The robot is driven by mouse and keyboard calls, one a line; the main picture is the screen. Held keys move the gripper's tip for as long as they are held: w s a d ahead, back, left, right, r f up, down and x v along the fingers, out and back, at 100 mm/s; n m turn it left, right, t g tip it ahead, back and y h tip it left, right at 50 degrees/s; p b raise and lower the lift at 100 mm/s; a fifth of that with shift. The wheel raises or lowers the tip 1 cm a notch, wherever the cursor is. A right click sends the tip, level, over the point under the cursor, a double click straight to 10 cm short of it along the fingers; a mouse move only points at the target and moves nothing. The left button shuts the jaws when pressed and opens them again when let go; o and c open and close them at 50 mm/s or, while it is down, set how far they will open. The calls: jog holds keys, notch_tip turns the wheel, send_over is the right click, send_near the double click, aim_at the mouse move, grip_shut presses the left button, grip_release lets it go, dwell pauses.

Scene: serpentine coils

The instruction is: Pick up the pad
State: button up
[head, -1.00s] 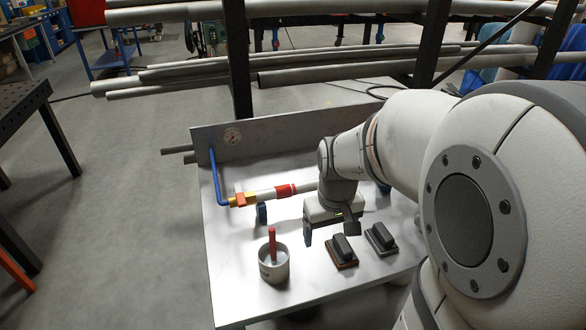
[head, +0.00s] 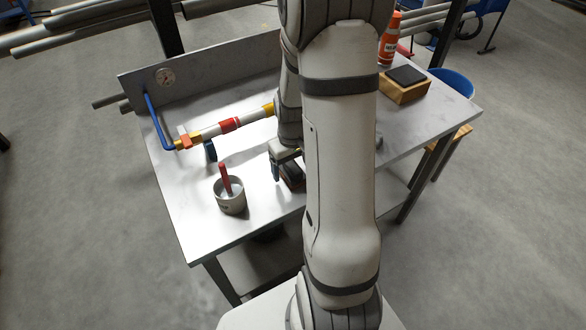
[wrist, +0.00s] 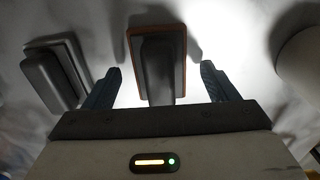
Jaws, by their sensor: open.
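In the wrist view, a pad with an orange-brown edge and a dark raised grip (wrist: 162,62) lies between the two fingers of my gripper (wrist: 160,72). The fingers are apart, one on each side of its grip. A second pad with a grey base (wrist: 56,72) lies to the left, outside the left finger. In the head view my gripper (head: 280,168) is low over the front of the table. One dark pad (head: 292,181) shows there partly behind my arm, and the other pad is hidden.
A grey cup (head: 231,200) with a red-handled tool (head: 225,178) stands left of my gripper. A pipe with red and yellow fittings (head: 229,125) runs behind. A wooden block with a dark top (head: 405,86) and an orange-white bottle (head: 389,42) stand at the right.

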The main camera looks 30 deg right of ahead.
aim_at(293, 165)
jog(key=shift+f, duration=0.45)
jog(key=c, duration=1.1)
notch_tip(293, 165, up, 10)
jog(key=shift+r+b, duration=0.1)
jog(key=shift+b, duration=0.3)
jog(key=o, duration=0.5)
jog(key=c, duration=0.4)
jog(key=shift+o, duration=0.2)
jog(key=shift+s, duration=0.1)
